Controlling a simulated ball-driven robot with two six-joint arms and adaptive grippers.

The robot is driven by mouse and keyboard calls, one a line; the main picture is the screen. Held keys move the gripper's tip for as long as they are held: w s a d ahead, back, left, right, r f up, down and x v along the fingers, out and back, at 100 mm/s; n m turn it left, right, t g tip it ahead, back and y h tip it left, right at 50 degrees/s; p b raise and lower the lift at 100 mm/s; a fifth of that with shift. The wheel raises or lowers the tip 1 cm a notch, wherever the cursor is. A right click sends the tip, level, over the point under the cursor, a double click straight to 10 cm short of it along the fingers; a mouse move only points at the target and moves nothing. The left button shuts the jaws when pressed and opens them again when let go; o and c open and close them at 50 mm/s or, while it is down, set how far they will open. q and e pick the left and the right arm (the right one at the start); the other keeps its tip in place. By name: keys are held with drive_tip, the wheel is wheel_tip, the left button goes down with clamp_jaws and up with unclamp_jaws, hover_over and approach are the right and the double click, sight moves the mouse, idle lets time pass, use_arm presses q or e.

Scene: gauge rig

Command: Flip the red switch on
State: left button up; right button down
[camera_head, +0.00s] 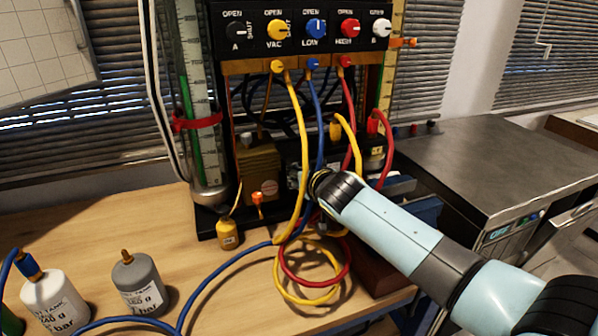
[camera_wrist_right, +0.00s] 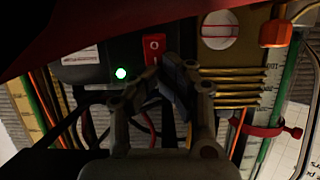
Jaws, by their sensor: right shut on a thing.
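The red switch (camera_wrist_right: 153,46) shows in the right wrist view, with a white O on its face, set in a dark housing (camera_wrist_right: 95,62). A green lamp (camera_wrist_right: 121,73) glows beside it. My right gripper (camera_wrist_right: 162,74) is shut, its fingertips at the switch; the exact contact is partly hidden by the fingers. In the head view my right arm (camera_head: 385,225) reaches into the lower part of the rig, and its wrist hides the fingers and the switch. My left gripper is not in view.
Yellow, blue and red hoses (camera_head: 303,150) hang around my right wrist and coil on the wooden bench (camera_head: 215,285). A valve panel (camera_head: 297,35) stands above. A brass block (camera_head: 259,168) sits left of the wrist.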

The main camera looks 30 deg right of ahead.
drive_tip(key=shift+w+d+r, duration=0.1)
drive_tip(key=shift+w+r, duration=0.1)
drive_tip(key=shift+r, duration=0.35)
drive_tip(key=shift+w+d+r, duration=0.1)
drive_tip(key=shift+w+r, duration=0.1)
drive_tip(key=shift+r, duration=0.3)
drive_tip(key=shift+s+a, duration=0.1)
drive_tip(key=shift+s, duration=0.05)
drive_tip(key=s+a, duration=0.2)
drive_tip(key=s, duration=0.6)
drive_tip(key=shift+r, duration=0.4)
drive_tip(key=shift+w, duration=0.1)
drive_tip(key=s+a+m+t+b, duration=0.1)
drive_tip(key=s+a+m+b, duration=0.1)
drive_tip(key=s+m+b, duration=0.5)
drive_tip(key=m+b, duration=0.5)
drive_tip(key=m, duration=0.6)
drive_tip(key=shift+t, duration=0.3)
